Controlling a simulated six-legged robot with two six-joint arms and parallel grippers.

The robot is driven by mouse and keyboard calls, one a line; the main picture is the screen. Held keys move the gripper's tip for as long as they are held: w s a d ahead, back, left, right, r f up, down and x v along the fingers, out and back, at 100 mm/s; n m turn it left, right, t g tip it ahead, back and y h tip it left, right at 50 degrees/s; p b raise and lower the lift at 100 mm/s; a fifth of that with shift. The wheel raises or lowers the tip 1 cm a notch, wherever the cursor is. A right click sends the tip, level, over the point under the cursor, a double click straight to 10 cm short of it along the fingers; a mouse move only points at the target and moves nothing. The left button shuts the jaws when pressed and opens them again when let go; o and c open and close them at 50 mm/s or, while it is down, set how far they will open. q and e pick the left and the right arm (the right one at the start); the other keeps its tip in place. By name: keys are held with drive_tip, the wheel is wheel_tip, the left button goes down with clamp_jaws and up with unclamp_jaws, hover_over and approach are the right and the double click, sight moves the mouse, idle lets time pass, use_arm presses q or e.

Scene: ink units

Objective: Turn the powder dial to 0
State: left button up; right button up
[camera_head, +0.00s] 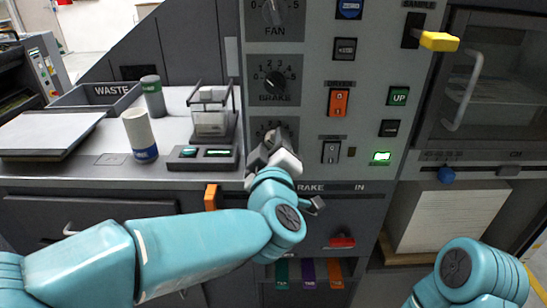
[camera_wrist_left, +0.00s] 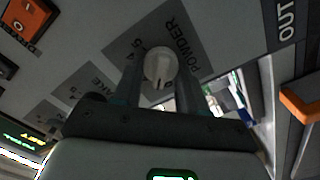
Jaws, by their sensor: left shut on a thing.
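The powder dial (camera_wrist_left: 159,66) is a round pale knob on a dark grey plate labelled POWDER in the left wrist view. Its numbers 4 and 5 show beside the knob; the rest are hidden or too small to read, and I cannot tell its setting. My left gripper (camera_wrist_left: 160,80) has one finger on each side of the knob and is shut on it. In the head view my left gripper (camera_head: 272,153) reaches the lowest dial plate (camera_head: 262,124) and covers most of it. My right arm shows at the lower right; its gripper is out of view.
The brake dial (camera_head: 275,82) and fan dial (camera_head: 273,12) sit above on the same panel. An orange switch (camera_head: 338,102) and a green UP button (camera_head: 398,96) are to the right. A glass-sided scale (camera_head: 212,122) and cups stand on the left counter.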

use_arm(q)
drive_tip(key=shift+f+n+b, duration=0.1)
drive_tip(key=shift+n+b, duration=1.95)
drive_tip(key=shift+n, duration=0.75)
drive_tip(key=o, duration=1)
drive_tip(key=shift+o, duration=0.2)
drive_tip(key=shift+a, duration=0.1)
